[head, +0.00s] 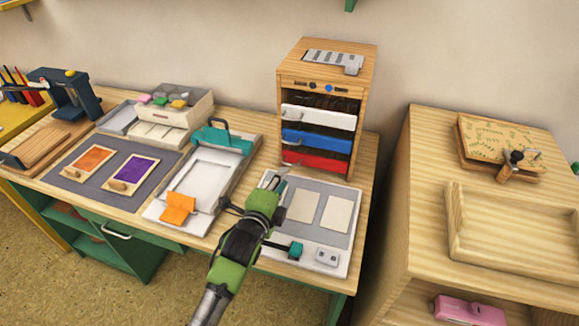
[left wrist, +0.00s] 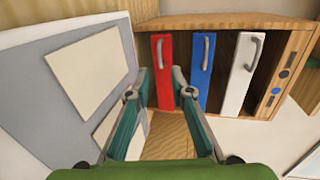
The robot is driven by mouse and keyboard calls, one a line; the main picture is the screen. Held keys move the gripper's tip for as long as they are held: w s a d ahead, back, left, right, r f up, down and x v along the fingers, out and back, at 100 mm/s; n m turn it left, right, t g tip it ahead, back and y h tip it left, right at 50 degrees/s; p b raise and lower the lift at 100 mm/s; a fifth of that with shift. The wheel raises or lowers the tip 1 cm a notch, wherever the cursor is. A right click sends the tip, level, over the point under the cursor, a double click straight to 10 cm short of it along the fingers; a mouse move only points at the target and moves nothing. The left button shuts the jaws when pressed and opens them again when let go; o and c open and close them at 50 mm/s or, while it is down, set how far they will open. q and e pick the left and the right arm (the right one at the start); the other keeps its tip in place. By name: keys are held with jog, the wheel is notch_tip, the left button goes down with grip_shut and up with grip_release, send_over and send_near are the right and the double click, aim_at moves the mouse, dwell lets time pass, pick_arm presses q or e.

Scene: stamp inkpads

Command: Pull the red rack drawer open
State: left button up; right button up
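The wooden rack (head: 300,77) stands at the back of the bench. Its red drawer (head: 318,161) is the lowest of three coloured drawers and looks shut. In the left wrist view the red drawer (left wrist: 164,72) appears upright, with a grey handle (left wrist: 158,50) on its front. My left gripper (head: 278,178) is just in front of the red drawer, low over the bench. In the wrist view the left gripper (left wrist: 163,85) is open, with its fingertips on either side of the red front. Nothing is between the fingers. Whether they touch the drawer I cannot tell. My right gripper is not in view.
A blue drawer (head: 317,140) and a white drawer (head: 318,117) sit above the red one. A grey board with pale cards (head: 338,214) lies below my arm. A teal-clamped white tray (head: 212,180) stands left of the gripper. A wooden cabinet (head: 430,160) is at right.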

pick_arm(q)
jog(key=x, duration=0.6)
jog(key=shift+w, duration=0.2)
jog(key=shift+w+d+f, duration=0.2)
jog(key=shift+w, duration=0.3)
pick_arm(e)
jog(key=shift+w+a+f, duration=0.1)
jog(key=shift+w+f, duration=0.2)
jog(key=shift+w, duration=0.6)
pick_arm(q)
grip_shut()
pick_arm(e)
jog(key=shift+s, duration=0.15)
